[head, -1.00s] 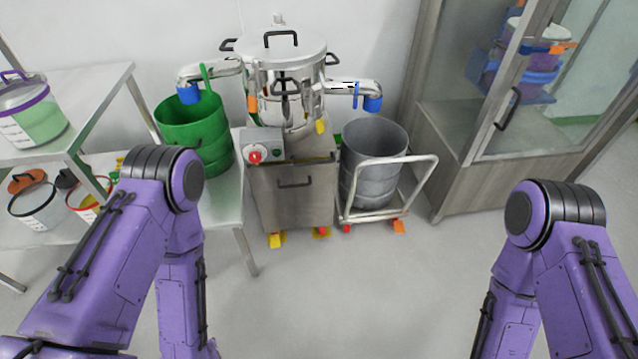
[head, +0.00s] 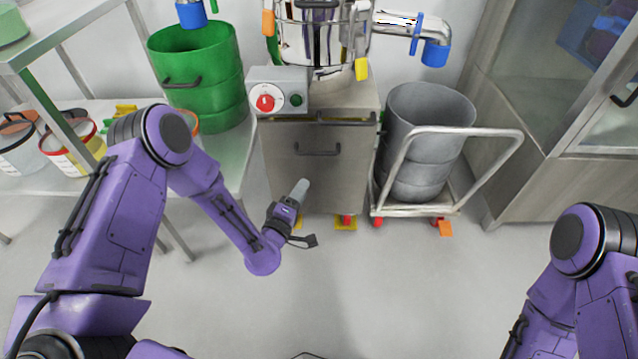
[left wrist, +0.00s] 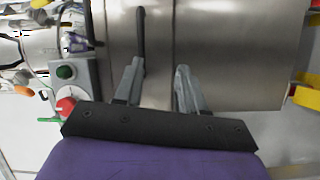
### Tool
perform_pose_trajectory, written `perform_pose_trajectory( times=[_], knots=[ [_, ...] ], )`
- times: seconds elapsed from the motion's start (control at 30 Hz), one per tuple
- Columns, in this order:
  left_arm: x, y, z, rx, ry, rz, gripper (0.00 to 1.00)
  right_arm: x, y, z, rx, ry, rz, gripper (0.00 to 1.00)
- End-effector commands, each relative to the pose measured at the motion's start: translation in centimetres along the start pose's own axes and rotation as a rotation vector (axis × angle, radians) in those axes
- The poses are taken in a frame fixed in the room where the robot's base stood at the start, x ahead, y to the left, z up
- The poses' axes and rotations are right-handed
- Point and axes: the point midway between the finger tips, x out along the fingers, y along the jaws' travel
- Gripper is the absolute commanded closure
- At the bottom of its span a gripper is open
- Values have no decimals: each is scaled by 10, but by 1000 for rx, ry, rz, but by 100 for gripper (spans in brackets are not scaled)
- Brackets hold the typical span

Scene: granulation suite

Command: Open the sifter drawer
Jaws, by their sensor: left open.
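The sifter drawer is the grey steel front (head: 330,180) below the sifter, with a dark bar handle (head: 318,150) near its top; it looks shut. My left gripper (head: 300,190) is in front of the drawer's lower left part, below the handle in the head view. In the left wrist view the left gripper (left wrist: 157,85) is open and empty, its two fingers pointing at the steel front. The handle (left wrist: 141,40) shows there just beyond the left finger, apparently not between the fingers. My right gripper is out of view.
A control box with a red knob (head: 265,103) sits above the drawer at left. A green drum (head: 200,80) stands on the left table. A grey drum (head: 425,140) sits on a trolley (head: 505,150) at right. The floor in front is clear.

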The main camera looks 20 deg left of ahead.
Motion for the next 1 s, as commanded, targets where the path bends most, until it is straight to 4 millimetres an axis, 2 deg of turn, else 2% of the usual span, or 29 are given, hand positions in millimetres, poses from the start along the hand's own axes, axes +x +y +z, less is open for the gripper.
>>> perform_pose_trajectory(
  times=[0.03,0.1,0.27,0.5,0.7,0.8,1.0],
  knots=[
    [12,-10,-2,-43,14,70,60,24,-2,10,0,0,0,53],
    [21,0,-6,-89,21,139,60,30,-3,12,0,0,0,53],
    [37,14,-8,-118,20,189,60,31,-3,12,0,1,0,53],
    [88,22,-9,-115,20,186,60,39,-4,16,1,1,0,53],
    [121,28,-9,-114,18,182,60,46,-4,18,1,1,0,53],
    [128,30,-10,-116,18,180,60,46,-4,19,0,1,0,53],
    [130,31,-10,-115,17,179,60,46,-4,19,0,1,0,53]
  ],
)
